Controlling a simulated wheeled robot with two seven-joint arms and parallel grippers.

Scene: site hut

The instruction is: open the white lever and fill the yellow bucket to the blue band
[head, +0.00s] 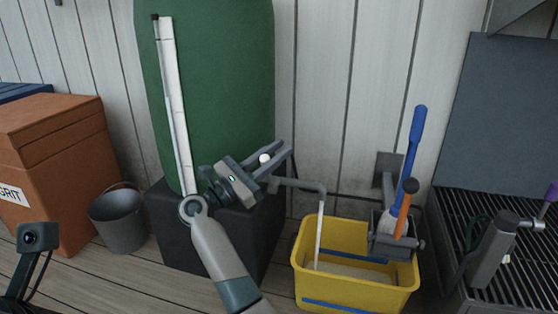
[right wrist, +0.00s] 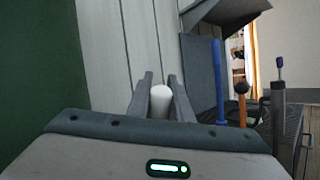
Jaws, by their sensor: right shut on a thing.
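My right gripper (head: 286,149) is shut on the white lever (head: 265,158) beside the green tank (head: 215,90). The lever's rounded white end (right wrist: 160,101) shows between the two fingers in the right wrist view; its base is hidden. A grey spout (head: 305,187) reaches right from there, and a pale stream (head: 319,235) runs from its tip into the yellow bucket (head: 307,283). Pale water (head: 350,271) lies in the bucket. A blue band (head: 350,257) crosses the inner back wall just above the water; another blue stripe marks the outer front.
A wringer (head: 385,245) with blue- and orange-handled tools sits on the bucket's right side. A dark grated stand (head: 500,203) is farther right. A grey pail (head: 118,222) and an orange grit box (head: 60,135) stand left of the tank's black base (head: 180,235).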

